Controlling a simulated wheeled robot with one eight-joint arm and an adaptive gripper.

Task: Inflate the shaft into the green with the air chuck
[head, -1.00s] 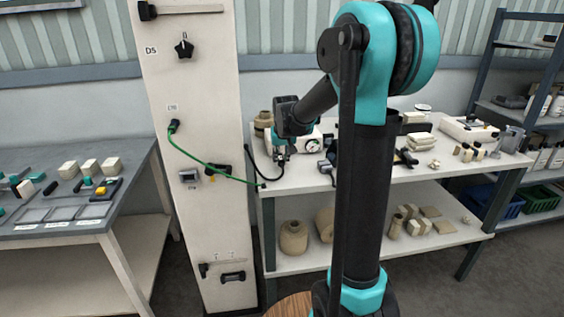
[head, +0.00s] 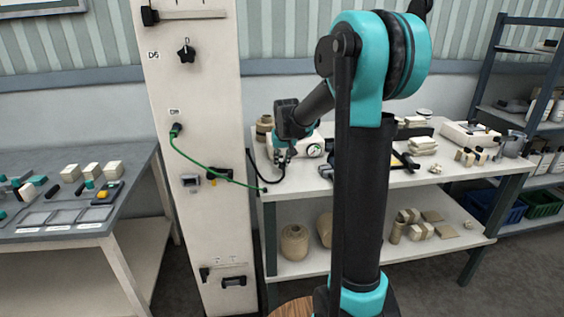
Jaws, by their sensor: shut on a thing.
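My gripper (head: 283,155) is at the left end of the white workbench, pointing down just left of a round dial gauge (head: 315,150). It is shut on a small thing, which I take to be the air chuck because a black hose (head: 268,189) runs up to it. The jaws mostly hide the chuck, and I cannot tell whether it touches anything. The gauge has a white face with some green. Its needle is too small to read. I cannot make out the shaft; my arm covers part of the bench.
A green hose (head: 208,171) runs from a port on the tall white cabinet (head: 200,100) to the workbench's left edge (head: 270,198). Tan rolls (head: 294,242) lie on the lower shelf. A grey table (head: 75,232) with trays and blocks stands left.

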